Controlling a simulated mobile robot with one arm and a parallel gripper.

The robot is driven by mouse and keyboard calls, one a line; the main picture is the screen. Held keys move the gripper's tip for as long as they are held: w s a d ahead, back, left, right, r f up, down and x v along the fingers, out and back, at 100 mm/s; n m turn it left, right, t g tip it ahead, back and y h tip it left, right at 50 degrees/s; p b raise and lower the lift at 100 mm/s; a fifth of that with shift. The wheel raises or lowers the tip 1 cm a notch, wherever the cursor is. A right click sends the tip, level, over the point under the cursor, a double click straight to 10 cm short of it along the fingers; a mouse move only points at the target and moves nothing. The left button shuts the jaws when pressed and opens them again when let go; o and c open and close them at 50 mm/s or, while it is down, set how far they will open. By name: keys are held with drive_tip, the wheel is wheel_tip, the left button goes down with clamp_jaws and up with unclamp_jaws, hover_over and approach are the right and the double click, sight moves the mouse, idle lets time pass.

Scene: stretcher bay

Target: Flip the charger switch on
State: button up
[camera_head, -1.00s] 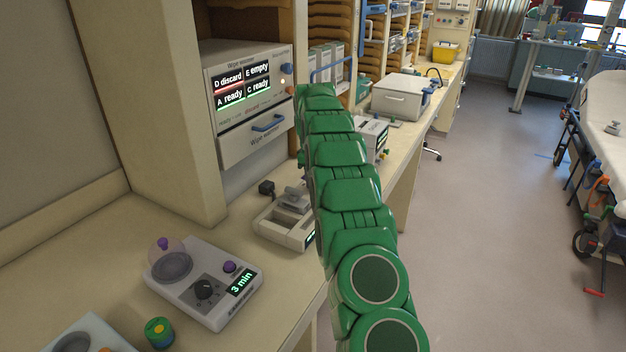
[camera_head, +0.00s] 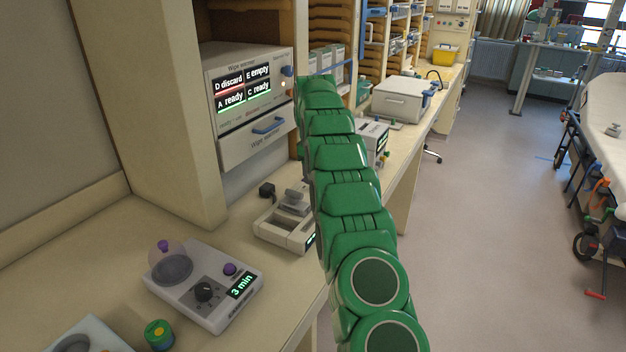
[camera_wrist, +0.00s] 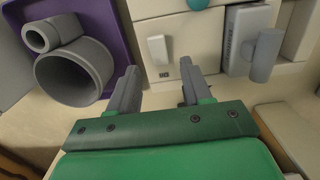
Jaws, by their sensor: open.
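My gripper (camera_wrist: 160,90) is open and empty in the wrist view, with its two grey fingers apart. A small pale lever or plate (camera_wrist: 158,49) is on a cream front just beyond and between the fingertips, with a gap to them. A small dark mark lies below it. It may be the charger switch, but I cannot tell for sure, nor whether it is on or off. In the head view my green arm reaches over the bench and my gripper is hidden. A grey device (camera_head: 270,230) beside the arm has a black plug-like piece (camera_head: 267,189) behind it.
In the wrist view a purple holder (camera_wrist: 125,25) with grey cylinders (camera_wrist: 75,72) is left, and a grey handled block (camera_wrist: 265,54) is right. In the head view a timer unit (camera_head: 215,310) and a wipe warmer (camera_head: 250,150) stand left.

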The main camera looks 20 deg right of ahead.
wheel_tip(320, 180, up, 3)
drive_tip(key=shift+w+r, duration=0.15)
drive_tip(key=shift+r, duration=0.45)
